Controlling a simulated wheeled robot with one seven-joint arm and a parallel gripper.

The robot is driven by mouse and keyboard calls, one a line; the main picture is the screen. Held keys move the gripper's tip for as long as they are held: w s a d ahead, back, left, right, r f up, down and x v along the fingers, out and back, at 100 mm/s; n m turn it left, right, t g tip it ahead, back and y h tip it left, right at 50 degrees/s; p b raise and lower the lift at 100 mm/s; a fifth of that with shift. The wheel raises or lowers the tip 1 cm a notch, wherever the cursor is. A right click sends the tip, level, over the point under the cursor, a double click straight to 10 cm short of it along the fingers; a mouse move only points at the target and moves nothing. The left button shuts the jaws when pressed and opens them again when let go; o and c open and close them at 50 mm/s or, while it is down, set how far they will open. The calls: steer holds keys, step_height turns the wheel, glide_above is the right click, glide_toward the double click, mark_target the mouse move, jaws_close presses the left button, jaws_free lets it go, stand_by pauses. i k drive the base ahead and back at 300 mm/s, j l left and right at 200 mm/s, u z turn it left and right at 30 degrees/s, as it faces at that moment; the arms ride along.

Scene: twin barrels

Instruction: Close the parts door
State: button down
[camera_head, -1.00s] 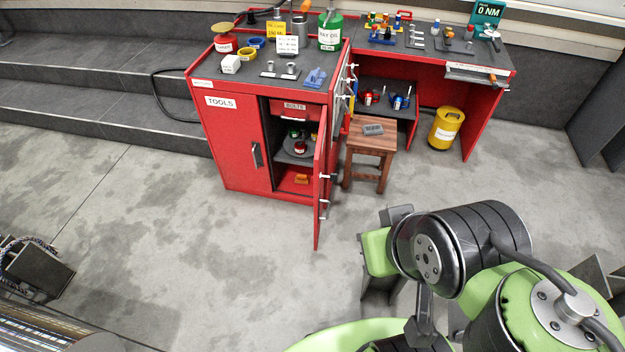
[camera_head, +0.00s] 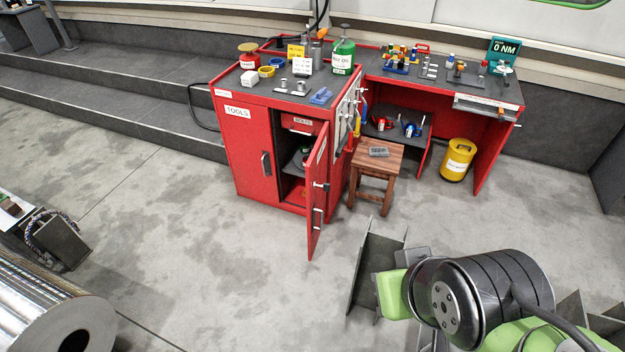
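The parts door (camera_head: 317,195) is the red door on the right side of the cabinet front. It stands open, swung out toward me, and is seen nearly edge-on. It has metal handle fittings on its right-hand face. Behind it, the open compartment shows a drawer labelled BOLTS (camera_head: 301,124) and a shelf with small items, partly hidden by the door. The red cabinet (camera_head: 245,160) has a TOOLS door on the left that is shut. My green and black arm shows at the lower right, apart from the door. I cannot make out my gripper's fingers.
A wooden stool (camera_head: 375,165) stands just right of the open door. A yellow canister (camera_head: 457,160) is under the red workbench (camera_head: 490,150). Dark angled metal plates (camera_head: 375,262) show beside my arm.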

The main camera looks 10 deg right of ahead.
mark_target(315, 168)
steer(key=i+j, duration=0.45)
steer(key=i+j+u, duration=0.1)
steer(key=i+j, duration=0.3)
steer(key=i, duration=0.8)
